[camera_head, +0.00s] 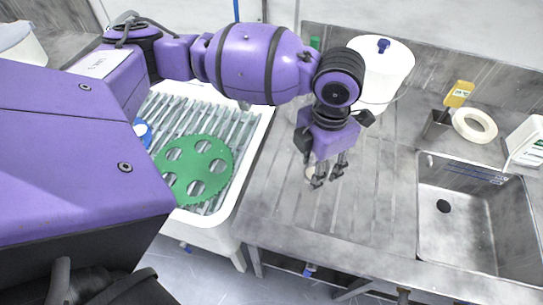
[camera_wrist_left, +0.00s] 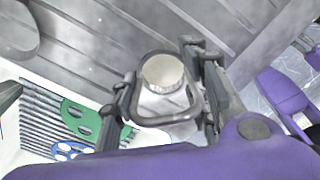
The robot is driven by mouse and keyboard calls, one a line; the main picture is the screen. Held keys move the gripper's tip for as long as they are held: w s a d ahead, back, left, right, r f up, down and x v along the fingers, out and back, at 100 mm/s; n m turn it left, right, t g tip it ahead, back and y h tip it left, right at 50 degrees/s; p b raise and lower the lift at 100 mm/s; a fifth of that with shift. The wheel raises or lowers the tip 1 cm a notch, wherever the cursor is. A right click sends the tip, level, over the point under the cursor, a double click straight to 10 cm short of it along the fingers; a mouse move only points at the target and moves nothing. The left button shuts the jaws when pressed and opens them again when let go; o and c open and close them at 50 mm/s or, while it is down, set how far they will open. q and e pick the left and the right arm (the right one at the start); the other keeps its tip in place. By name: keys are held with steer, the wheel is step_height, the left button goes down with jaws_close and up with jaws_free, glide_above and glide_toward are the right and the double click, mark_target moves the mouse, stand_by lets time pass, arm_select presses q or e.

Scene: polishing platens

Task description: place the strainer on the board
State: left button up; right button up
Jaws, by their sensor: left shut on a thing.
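My left gripper (camera_head: 328,178) is over the grooved steel board (camera_head: 377,205) to the left of the sink, pointing down. In the wrist view my left gripper (camera_wrist_left: 166,105) is shut on a small grey thing with a round pale top (camera_wrist_left: 163,72), which I take to be the strainer. Part of it also shows pale beside the fingers in the head view (camera_head: 310,173). The fingers hide its sides. I cannot tell whether it touches the board. My right gripper is in neither view.
The steel sink (camera_head: 462,215) is empty. A white tub (camera_head: 380,70) stands behind my wrist. A green holed disc (camera_head: 213,152) lies in the ribbed white basin (camera_head: 255,150) at left.

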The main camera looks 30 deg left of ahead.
mark_target(313, 172)
arm_select(q)
steer(key=shift+o, duration=0.2)
steer(key=shift+w+a+f, duration=0.25)
steer(key=shift+w+f, duration=0.05)
steer(key=shift+f, duration=0.1)
steer(key=shift+w+a+f, duration=0.1)
steer(key=shift+w+f, duration=0.05)
steer(key=shift+f, duration=1.5)
steer(key=shift+f, duration=0.1)
steer(key=o, duration=1.2)
step_height(313, 172, up, 12)
steer(key=shift+r, duration=0.15)
